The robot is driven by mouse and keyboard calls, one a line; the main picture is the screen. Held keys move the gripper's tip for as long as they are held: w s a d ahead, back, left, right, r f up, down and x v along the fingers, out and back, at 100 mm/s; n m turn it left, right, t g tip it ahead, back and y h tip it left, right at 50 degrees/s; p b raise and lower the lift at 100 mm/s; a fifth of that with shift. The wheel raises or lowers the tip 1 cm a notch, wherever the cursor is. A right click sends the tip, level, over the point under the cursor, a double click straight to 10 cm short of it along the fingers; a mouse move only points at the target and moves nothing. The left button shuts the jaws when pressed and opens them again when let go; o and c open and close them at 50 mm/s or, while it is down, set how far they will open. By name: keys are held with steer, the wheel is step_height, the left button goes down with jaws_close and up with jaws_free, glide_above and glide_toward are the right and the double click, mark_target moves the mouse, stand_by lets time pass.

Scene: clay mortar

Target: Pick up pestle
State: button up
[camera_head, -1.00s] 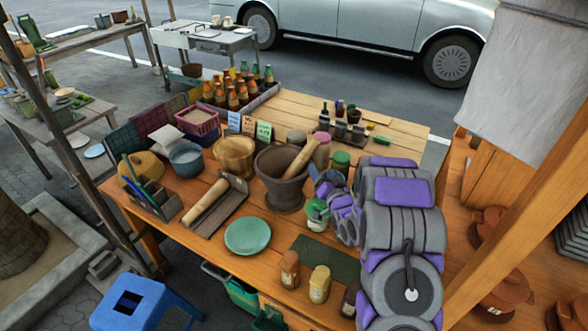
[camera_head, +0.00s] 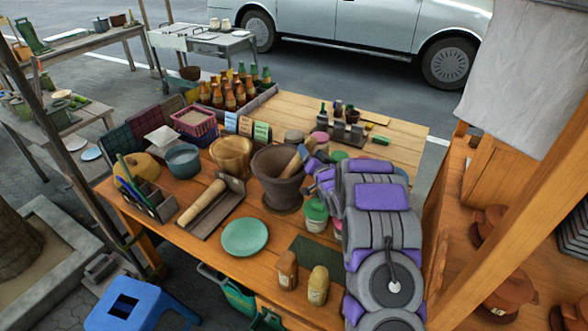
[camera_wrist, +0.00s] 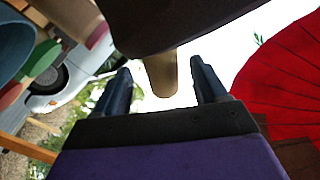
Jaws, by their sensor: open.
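The dark clay mortar (camera_head: 277,188) stands on the wooden table in the head view. The tan pestle (camera_head: 291,166) leans in it, tilted to the upper right, its top partly hidden by my gripper. My gripper (camera_head: 306,152) is at the pestle's upper end, beside the mortar's right rim. In the wrist view, the rounded pestle end (camera_wrist: 161,77) shows between the two dark fingers of my gripper (camera_wrist: 160,66), which are apart. Contact with the pestle cannot be told. The dark mortar (camera_wrist: 175,22) fills the top of the wrist view.
A wooden bowl (camera_head: 232,157) and a tray with a rolling pin (camera_head: 202,201) are left of the mortar. A green plate (camera_head: 245,237) lies in front. Jars (camera_head: 316,213) stand close under my arm. Bottles (camera_head: 231,98) stand behind.

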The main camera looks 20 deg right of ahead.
mark_target(311, 150)
steer(key=w+b, duration=0.1)
steer(key=w, duration=0.2)
steer(key=shift+w+d, duration=0.1)
steer(key=shift+w+r, duration=0.1)
steer(key=shift+w, duration=0.15)
steer(key=shift+c, duration=0.3)
jaws_close()
